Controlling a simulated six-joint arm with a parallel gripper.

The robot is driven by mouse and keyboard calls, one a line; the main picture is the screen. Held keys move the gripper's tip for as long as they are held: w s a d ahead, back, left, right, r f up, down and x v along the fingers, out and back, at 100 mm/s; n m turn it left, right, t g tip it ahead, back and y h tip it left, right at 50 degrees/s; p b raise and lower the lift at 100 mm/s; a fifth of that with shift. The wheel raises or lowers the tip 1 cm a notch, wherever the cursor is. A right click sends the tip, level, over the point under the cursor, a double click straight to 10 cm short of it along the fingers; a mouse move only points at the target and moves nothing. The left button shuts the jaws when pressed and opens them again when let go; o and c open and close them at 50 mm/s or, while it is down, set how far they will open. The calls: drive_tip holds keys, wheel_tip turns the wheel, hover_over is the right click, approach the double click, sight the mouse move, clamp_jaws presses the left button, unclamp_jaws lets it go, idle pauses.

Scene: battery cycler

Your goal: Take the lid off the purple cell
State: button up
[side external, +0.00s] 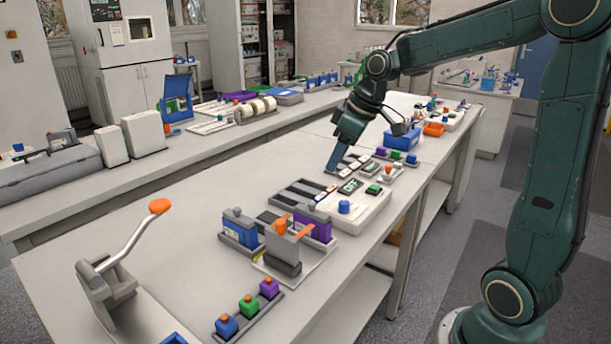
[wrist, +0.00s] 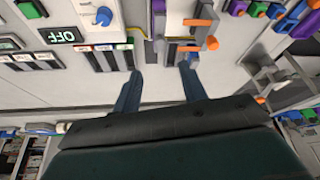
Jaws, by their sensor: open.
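The purple cell (side external: 316,227) stands upright in a grey holder in the side external view. It has a grey lid (side external: 312,207) on top. A matching blue cell (side external: 238,230) with a grey top stands to its left. A fixture with orange clamp arms (side external: 283,229) is between and in front of them. My gripper (side external: 332,168) is over the bench behind the purple cell, apart from it. In the wrist view my gripper (wrist: 159,78) is open with nothing between its fingers. A purple patch at that view's top edge may be the cell, but I cannot tell.
A white panel with dark slots and a blue knob (side external: 344,207) lies right of the cells. A lever with an orange knob (side external: 159,206) stands front left. Small blue, green and purple blocks (side external: 248,305) sit in a front tray.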

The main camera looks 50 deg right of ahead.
drive_tip(key=shift+f, duration=0.1)
hover_over(313, 203)
drive_tip(key=s, duration=0.2)
drive_tip(key=shift+s+d+f, duration=0.1)
drive_tip(key=shift+d+f, duration=0.1)
drive_tip(key=shift+f, duration=1.75)
drive_tip(key=shift+d+f, duration=0.15)
drive_tip(key=shift+f, duration=1.75)
drive_tip(key=shift+x, duration=2.6)
drive_tip(key=shift+c, duration=0.2)
clamp_jaws()
